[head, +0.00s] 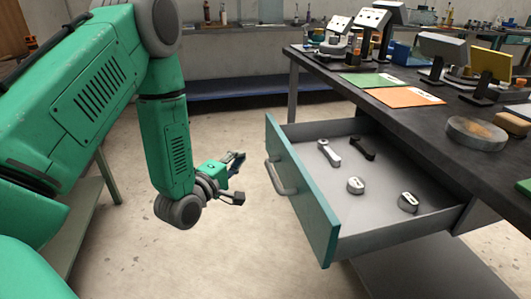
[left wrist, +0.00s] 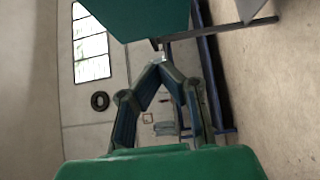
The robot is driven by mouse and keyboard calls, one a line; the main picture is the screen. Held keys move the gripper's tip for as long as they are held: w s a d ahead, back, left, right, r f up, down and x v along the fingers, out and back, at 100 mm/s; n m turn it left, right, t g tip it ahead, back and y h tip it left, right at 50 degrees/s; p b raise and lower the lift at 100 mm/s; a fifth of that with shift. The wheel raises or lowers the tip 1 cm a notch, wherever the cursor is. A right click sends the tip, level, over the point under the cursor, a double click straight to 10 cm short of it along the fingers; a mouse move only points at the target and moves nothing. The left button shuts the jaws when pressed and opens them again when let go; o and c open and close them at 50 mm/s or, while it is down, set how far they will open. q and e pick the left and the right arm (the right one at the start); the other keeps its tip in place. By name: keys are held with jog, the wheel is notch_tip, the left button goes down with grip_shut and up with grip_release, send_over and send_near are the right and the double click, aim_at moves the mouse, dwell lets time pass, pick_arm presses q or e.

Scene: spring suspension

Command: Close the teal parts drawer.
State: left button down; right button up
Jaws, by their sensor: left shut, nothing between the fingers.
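The teal parts drawer (head: 300,191) is pulled well out from under the dark workbench. Its teal front panel with a grey bar handle (head: 281,178) faces left toward my left arm. Inside lie two wrench-like parts and two short round parts. My left gripper (head: 238,178) hangs left of the drawer front, apart from the handle, with floor showing between. It is shut and holds nothing. Its fingers show in the left wrist view (left wrist: 172,76), below a teal panel (left wrist: 150,17) that looks like the drawer front. My right gripper is in neither view.
The workbench (head: 420,115) carries a green mat (head: 371,80), an orange mat (head: 402,97), a round block (head: 476,133) and several stands. A green-topped table stands at the left, partly behind my arm. Open floor lies in front of the drawer.

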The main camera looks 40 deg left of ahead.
aim_at(270, 143)
pick_arm(q)
jog(key=w, duration=0.2)
jog(key=w+d+b, duration=0.1)
jog(key=w, duration=0.1)
jog(key=w+d, duration=0.1)
jog(key=w, duration=0.1)
jog(key=shift+d+r, duration=0.1)
jog(key=shift+d, duration=0.05)
jog(key=shift+w+d+b, duration=0.25)
jog(key=shift+w+b, duration=0.1)
jog(key=shift+w, duration=0.2)
jog(key=shift+w+a, duration=0.1)
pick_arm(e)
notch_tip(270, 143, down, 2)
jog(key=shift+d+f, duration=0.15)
